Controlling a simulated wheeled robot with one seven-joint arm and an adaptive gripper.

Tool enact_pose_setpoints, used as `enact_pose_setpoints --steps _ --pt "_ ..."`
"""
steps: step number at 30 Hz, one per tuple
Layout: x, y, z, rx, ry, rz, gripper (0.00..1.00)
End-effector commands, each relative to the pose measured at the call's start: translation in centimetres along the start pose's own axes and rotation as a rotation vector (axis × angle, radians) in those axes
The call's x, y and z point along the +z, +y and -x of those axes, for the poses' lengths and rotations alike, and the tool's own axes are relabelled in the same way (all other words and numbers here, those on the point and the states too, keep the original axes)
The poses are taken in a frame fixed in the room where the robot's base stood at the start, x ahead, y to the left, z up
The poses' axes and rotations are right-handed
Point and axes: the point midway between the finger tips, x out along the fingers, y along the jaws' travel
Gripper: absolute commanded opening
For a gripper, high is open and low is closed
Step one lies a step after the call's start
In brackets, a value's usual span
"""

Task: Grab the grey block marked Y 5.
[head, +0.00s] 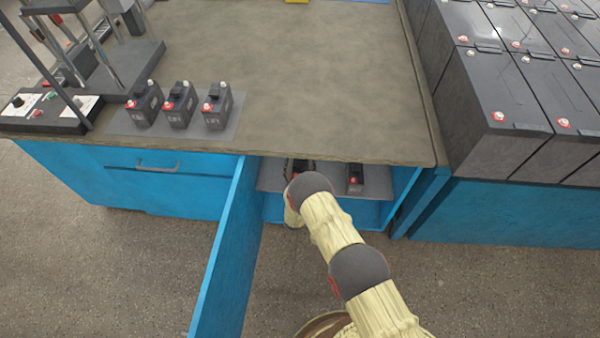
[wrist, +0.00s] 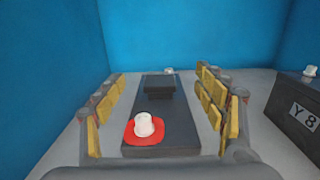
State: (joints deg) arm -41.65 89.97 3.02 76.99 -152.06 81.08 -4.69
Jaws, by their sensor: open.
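A dark grey block (wrist: 172,112) stands on the shelf between the two fingers of my gripper (wrist: 160,88) in the wrist view. It has a red-ringed white terminal in front, a raised bar in the middle and a white terminal at the back. Its label face is hidden, so I cannot read its mark. The fingers, with yellow pads, are open on either side of it, with small gaps showing. In the head view a block (head: 298,165) shows partly behind my arm, which hides my gripper. Another block (wrist: 290,108) at the right is marked Y 8.
The shelf (head: 272,178) is inside a blue cabinet with its door (head: 225,260) swung open at the left. A block (head: 355,178) stands at the shelf's right. The bench top (head: 330,80) is above, with several blocks (head: 178,105) at its left.

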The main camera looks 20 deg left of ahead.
Motion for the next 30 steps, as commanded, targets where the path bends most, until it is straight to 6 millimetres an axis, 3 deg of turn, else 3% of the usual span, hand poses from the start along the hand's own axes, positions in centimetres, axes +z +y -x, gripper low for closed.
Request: enact_pose_setpoints --steps 2,30 --pt "0.06 0.02 0.00 0.000 0.000 0.000 0.70" --pt "0.06 0.10 0.02 0.002 -0.001 -0.001 0.17"
